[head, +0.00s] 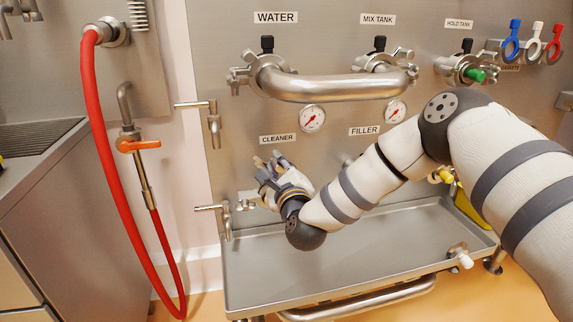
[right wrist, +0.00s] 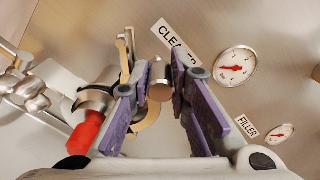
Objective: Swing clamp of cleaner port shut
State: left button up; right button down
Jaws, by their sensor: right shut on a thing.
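The cleaner port (right wrist: 97,98) shows in the right wrist view as a metal fitting with a red piece (right wrist: 86,132) at its end. A tan, curved clamp band (right wrist: 147,125) lies beside the port, partly behind a finger. My right gripper (right wrist: 162,82) is shut on a short metal cylinder (right wrist: 160,90), which looks like part of the clamp. In the head view, my right gripper (head: 268,170) is just below the CLEANER label (head: 277,139) and hides most of the port. Whether the clamp closes around the port cannot be told. My left gripper is not in view.
A horizontal steel pipe (head: 335,87) joins the WATER and MIX TANK ports above. Two gauges (head: 312,118) sit below it. A valve handle (head: 212,207) is left of my gripper. A steel tray (head: 340,262) spans below, and a red hose (head: 103,140) hangs left.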

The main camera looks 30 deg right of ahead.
jog(key=shift+a+f, duration=0.4)
jog(key=shift+a, duration=0.05)
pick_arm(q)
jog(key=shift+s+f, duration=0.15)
pick_arm(e)
jog(key=shift+w+a+r, duration=0.1)
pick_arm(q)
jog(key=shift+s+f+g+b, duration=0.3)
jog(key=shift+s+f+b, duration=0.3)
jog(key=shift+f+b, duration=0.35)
pick_arm(e)
jog(key=a+f, duration=0.2)
jog(key=shift+w+a+f, duration=0.25)
jog(key=shift+w+a, duration=0.05)
jog(key=shift+a, duration=0.05)
jog(key=f+b, duration=0.1)
jog(key=a+f+b, duration=0.1)
jog(key=f, duration=0.1)
jog(key=shift+w+a, duration=0.1)
jog(key=shift+a, duration=0.05)
jog(key=c, duration=1.7)
grip_release()
jog(key=shift+r, duration=0.15)
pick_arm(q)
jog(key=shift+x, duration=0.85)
pick_arm(e)
jog(key=shift+o, duration=0.9)
